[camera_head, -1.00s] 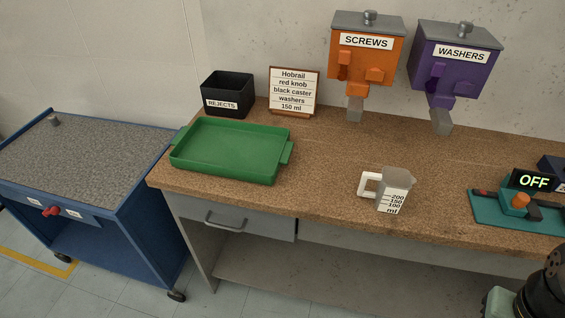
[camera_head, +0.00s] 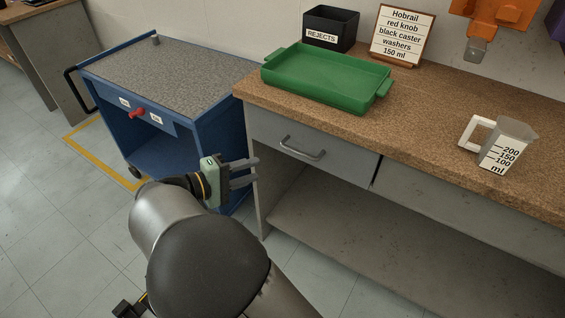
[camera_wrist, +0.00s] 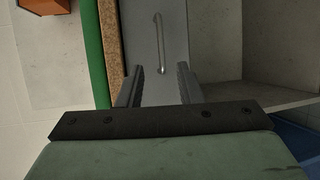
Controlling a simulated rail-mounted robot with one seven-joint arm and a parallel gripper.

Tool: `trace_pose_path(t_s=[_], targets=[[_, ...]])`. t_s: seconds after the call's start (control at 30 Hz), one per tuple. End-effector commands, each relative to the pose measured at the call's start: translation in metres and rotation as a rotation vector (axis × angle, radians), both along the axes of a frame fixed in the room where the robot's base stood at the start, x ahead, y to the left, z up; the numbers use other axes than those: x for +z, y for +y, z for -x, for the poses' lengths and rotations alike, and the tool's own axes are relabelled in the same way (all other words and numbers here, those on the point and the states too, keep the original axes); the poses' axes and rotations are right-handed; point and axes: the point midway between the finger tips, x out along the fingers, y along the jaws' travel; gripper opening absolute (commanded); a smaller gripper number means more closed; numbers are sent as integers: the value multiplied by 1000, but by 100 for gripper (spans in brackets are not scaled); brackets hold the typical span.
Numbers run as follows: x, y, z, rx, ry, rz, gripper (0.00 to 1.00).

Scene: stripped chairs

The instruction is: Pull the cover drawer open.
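The drawer (camera_head: 270,138) is a grey front under the left end of the brown bench top, and it looks closed. Its grey bar handle (camera_head: 302,149) sits in the middle of the front; in the wrist view the handle (camera_wrist: 159,44) stands upright between and beyond my fingers. My gripper (camera_head: 252,172) is in front and to the left of the drawer in the head view, apart from the handle. In the wrist view my gripper (camera_wrist: 160,82) has its two fingers spread with nothing between them. No label shows on the drawer.
A green tray (camera_head: 312,94) lies on the bench (camera_head: 420,128) above the drawer, with a measuring jug (camera_head: 503,146) to the right. A blue cart (camera_head: 201,122) with a red knob stands left of the bench. Below the drawer is an open shelf (camera_head: 385,238).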

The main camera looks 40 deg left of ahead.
Motion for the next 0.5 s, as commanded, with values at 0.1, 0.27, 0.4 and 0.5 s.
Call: trace_pose_path(t_s=[0.1,0.27,0.4,0.5], targets=[[-2,7,5,21,-23,0,33],[-5,1,-13,19,-23,-1,33],[-11,-8,-41,18,-22,0,33],[-15,-15,-62,17,-22,0,33]])
